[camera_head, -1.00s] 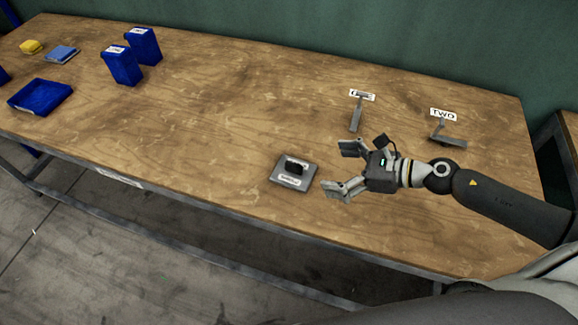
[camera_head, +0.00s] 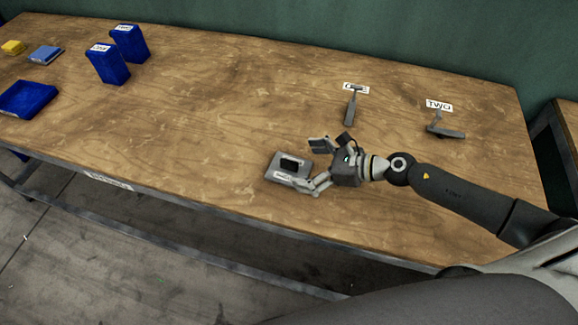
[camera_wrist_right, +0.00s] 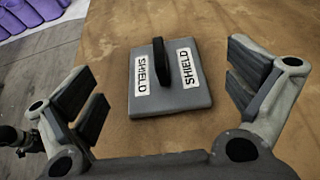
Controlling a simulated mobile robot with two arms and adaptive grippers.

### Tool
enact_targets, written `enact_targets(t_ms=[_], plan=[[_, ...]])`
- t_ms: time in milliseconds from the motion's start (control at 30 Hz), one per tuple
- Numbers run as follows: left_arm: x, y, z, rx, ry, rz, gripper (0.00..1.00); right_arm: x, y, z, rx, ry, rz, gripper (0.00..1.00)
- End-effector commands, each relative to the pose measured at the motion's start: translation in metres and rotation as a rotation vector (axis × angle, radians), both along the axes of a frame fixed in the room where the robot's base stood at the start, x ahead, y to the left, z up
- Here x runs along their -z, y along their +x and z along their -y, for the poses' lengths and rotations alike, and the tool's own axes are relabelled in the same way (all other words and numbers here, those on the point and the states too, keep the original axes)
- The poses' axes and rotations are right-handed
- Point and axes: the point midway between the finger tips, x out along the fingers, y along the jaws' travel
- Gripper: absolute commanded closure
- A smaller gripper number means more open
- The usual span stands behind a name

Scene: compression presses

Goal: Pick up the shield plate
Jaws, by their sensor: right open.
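The shield plate (camera_head: 283,174) is a flat grey square with a raised black handle and white labels. It lies on the wooden table near its front edge. In the right wrist view the plate (camera_wrist_right: 196,98) shows two SHIELD labels, with the black handle (camera_wrist_right: 161,62) standing between them. My right gripper (camera_head: 318,165) is open and empty, just right of the plate, its fingers pointing toward it. In the right wrist view the open fingers (camera_wrist_right: 165,95) stand on either side of the plate, apart from the handle. My left gripper is not in view.
Two grey metal brackets with label cards stand at the back right, one (camera_head: 351,107) and the other (camera_head: 444,130) marked TWO. Two blue bins (camera_head: 108,64) (camera_head: 130,43), a blue tray (camera_head: 52,89), a blue block (camera_head: 45,54) and a yellow block (camera_head: 13,47) are at the left. The table middle is clear.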

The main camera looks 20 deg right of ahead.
Motion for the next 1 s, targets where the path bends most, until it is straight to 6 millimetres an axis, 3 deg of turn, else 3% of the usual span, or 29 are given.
enact_targets(t_ms=[400, 733, 1000], plan=[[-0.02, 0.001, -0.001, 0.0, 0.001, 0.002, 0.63, 0.017, 0.027, -0.032, 0.001, 0.002, 0.001, 0.0], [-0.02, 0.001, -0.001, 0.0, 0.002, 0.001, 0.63, 0.021, 0.029, -0.035, 0.0, -0.001, 0.001, 0.0], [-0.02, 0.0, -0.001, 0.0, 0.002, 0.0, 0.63, 0.021, 0.029, -0.035, 0.0, 0.0, 0.0, 0.33]])
